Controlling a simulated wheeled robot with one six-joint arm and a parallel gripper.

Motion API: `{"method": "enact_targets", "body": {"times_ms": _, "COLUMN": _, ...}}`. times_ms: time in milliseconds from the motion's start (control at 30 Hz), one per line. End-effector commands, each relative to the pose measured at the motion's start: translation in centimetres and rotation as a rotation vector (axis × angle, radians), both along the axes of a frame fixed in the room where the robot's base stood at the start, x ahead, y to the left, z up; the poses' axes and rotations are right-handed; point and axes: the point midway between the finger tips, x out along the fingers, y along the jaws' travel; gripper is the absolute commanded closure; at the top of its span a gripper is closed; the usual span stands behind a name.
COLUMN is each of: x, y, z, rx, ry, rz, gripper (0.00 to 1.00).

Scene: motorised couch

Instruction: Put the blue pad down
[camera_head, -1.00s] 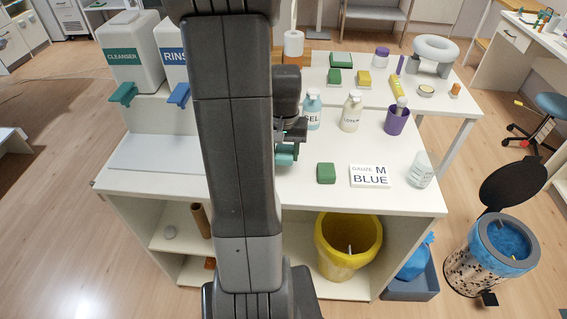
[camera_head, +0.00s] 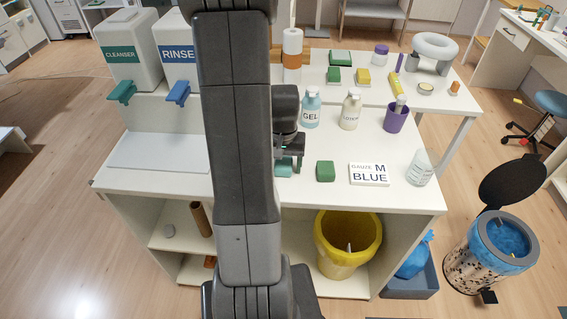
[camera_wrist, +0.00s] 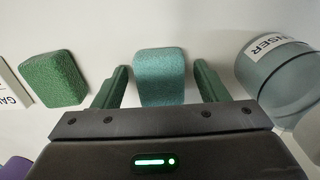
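The blue pad (camera_wrist: 160,78) is a small teal block and lies on the white tabletop in the wrist view. My gripper (camera_wrist: 160,90) is open around it, with one green finger on each side and a clear gap between each finger and the pad. In the head view my gripper (camera_head: 290,163) is low over the table, just right of my arm. The pad (camera_head: 284,171) shows there only in part, with the rest hidden by my gripper and arm.
A green pad (camera_head: 325,171) and the gauze card (camera_head: 369,174) lie to the right, then a clear bottle (camera_head: 419,168). Gel (camera_head: 310,108) and lotion (camera_head: 350,112) bottles and a purple cup (camera_head: 396,118) stand behind. A yellow bin (camera_head: 322,245) is below the front edge.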

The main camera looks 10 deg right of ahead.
Motion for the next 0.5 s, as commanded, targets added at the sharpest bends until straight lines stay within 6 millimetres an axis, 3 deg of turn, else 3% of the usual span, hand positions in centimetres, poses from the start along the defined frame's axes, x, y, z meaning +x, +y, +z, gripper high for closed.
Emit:
{"method": "enact_targets", "body": {"times_ms": 367, "x": 0.0, "y": 0.0, "z": 0.6, "rx": 0.000, "ry": -0.001, "rz": 0.000, "gripper": 0.34}}
{"method": "enact_targets", "body": {"times_ms": 500, "x": 0.2, "y": 0.0, "z": 2.6, "rx": -0.001, "ry": -0.007, "rz": 0.000, "gripper": 0.34}}
